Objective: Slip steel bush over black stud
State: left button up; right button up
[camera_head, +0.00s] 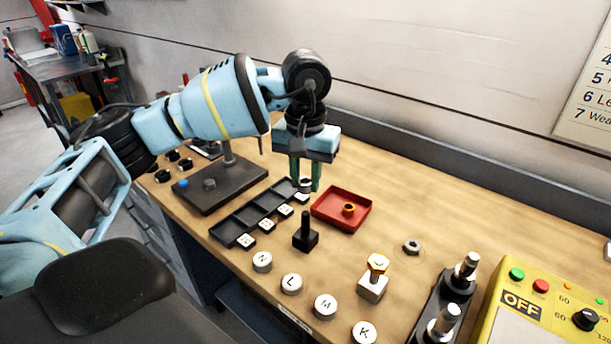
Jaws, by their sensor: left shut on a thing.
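The black stud (306,228) stands upright on a small square black base on the wooden bench, with nothing around it. My left gripper (305,184) points down with its green fingers shut on the steel bush (306,187), a small grey ring that shows between the fingertips. The bush is behind the stud in the picture, apart from it, near the right end of the black slotted tray. Its exact height above the bench is hard to tell. My right gripper is not in view.
The black slotted tray (228,232) lies left of the stud.

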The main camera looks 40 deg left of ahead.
aim_at(305, 213)
pick_arm(q)
jog(key=shift+f, duration=0.2)
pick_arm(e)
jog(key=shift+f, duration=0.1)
pick_arm(q)
jog(key=shift+f+b, duration=0.7)
jog(key=shift+f, duration=1.95)
jog(key=shift+b, duration=0.3)
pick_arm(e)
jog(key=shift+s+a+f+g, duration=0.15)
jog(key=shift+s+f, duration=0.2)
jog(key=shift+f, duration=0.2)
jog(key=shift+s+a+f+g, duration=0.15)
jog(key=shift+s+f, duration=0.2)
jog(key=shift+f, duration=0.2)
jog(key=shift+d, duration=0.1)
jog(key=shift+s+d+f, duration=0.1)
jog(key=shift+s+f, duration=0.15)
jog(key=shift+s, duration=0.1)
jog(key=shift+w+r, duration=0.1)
pick_arm(q)
jog(key=shift+f, duration=0.4)
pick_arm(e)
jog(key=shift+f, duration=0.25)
pick_arm(q)
jog(key=shift+f+b, duration=0.25)
jog(key=shift+b, duration=0.1)
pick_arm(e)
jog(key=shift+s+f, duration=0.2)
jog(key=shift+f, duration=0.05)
